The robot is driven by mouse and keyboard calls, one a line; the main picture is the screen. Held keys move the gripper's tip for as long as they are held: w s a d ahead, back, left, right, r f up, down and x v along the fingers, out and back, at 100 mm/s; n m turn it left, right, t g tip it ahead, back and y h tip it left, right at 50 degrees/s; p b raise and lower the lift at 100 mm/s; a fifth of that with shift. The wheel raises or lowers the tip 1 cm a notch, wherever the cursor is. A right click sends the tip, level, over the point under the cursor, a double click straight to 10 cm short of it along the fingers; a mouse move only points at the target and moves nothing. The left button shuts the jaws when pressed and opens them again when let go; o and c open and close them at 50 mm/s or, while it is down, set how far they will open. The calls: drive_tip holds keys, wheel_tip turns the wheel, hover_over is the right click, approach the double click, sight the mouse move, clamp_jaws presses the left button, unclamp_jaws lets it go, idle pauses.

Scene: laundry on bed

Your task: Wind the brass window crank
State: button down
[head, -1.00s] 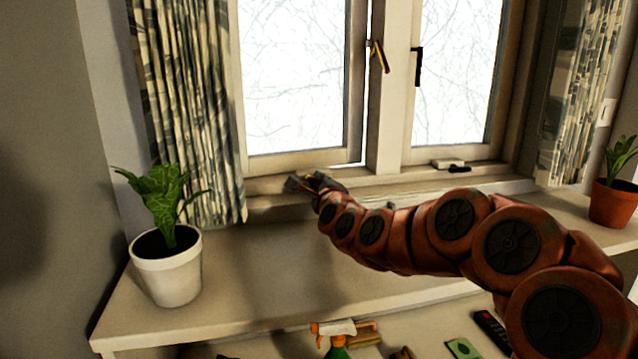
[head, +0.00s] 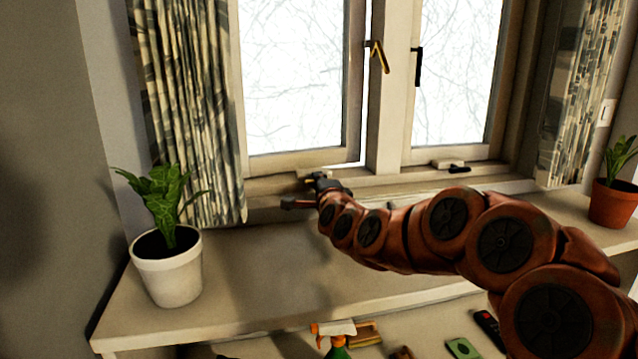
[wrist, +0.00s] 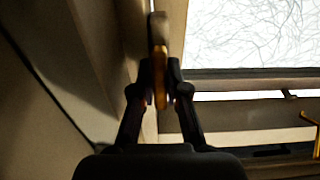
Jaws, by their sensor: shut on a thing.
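In the head view my gripper (head: 304,191) is at the sill below the left window pane (head: 292,80). There the crank is mostly hidden by the fingers. The left sash stands slightly apart from its frame, with a bright strip along its right edge.
A brass latch (head: 378,57) is on the middle post, and a black one (head: 418,66) is right of it. A second, black crank (head: 459,169) is on the right sill. A white-potted plant (head: 168,268) and curtain (head: 190,110) stand left. A terracotta pot (head: 612,204) is right.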

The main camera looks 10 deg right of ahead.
drive_tip(key=c, duration=1.2)
unclamp_jaws()
drive_tip(key=shift+o, duration=0.2)
drive_tip(key=shift+s, duration=6.05)
